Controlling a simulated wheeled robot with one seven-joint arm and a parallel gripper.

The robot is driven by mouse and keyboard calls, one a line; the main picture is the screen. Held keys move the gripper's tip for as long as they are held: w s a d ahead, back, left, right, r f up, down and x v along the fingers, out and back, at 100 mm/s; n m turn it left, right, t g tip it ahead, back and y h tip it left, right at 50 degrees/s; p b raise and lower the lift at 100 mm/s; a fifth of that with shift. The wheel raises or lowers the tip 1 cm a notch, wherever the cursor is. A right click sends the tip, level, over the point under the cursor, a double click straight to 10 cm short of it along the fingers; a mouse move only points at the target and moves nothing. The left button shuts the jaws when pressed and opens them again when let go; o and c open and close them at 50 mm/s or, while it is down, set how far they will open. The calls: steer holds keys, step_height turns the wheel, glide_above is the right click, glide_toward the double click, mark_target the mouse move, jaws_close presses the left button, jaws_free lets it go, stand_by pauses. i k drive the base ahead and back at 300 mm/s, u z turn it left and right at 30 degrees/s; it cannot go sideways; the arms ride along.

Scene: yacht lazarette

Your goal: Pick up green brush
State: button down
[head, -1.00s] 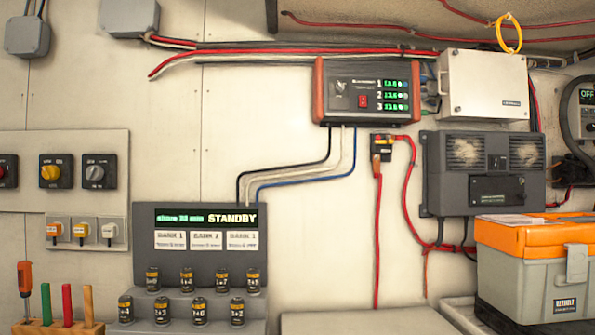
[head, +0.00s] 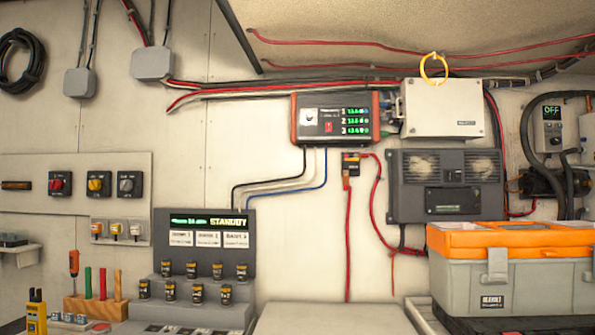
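A slim green upright handle (head: 87,283) stands in a wooden block (head: 83,308) at the lower left. It may be the green brush; its lower end is hidden in the block, and I cannot see bristles. An orange screwdriver (head: 73,263) stands to its left, a red handle (head: 102,284) and a tan handle (head: 117,284) to its right. My gripper is not in view.
A stepped grey battery stand (head: 198,318) with several small cells is right of the block. A yellow and black tool (head: 36,308) is to its left. An orange-lidded toolbox (head: 512,284) is at right. A pale flat surface (head: 330,320) lies clear between.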

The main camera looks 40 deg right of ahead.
mark_target(88, 275)
steer(key=u, duration=0.85)
steer(key=i, duration=0.95)
steer(key=z, duration=3.3)
steer(key=i, duration=0.5)
steer(key=u, duration=0.1)
steer(key=k, duration=0.5)
steer(key=u, duration=2.4)
